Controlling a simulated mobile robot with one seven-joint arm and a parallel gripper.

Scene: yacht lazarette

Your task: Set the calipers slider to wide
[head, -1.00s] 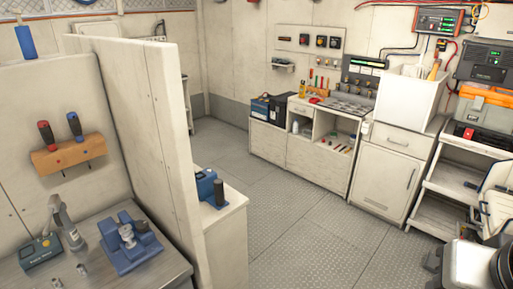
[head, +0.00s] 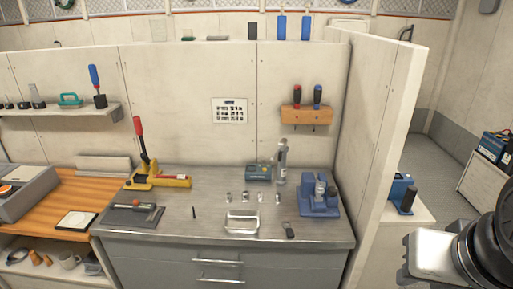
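I cannot make out calipers with certainty in the head view. A dark flat pad (head: 120,222) lies at the left front of the grey metal workbench (head: 180,230), with a small long tool (head: 142,206) on it, too small to identify. A short dark thin item (head: 194,212) lies near the bench's middle. My gripper is not in view; only a grey and black part of my own body shows at the lower right.
On the bench stand a yellow tool with a red lever (head: 158,178), a metal tray (head: 242,222), a blue fixture (head: 320,200) and a teal box (head: 258,172). A cream partition (head: 385,130) rises at the right. A wooden-topped counter (head: 65,195) adjoins on the left.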

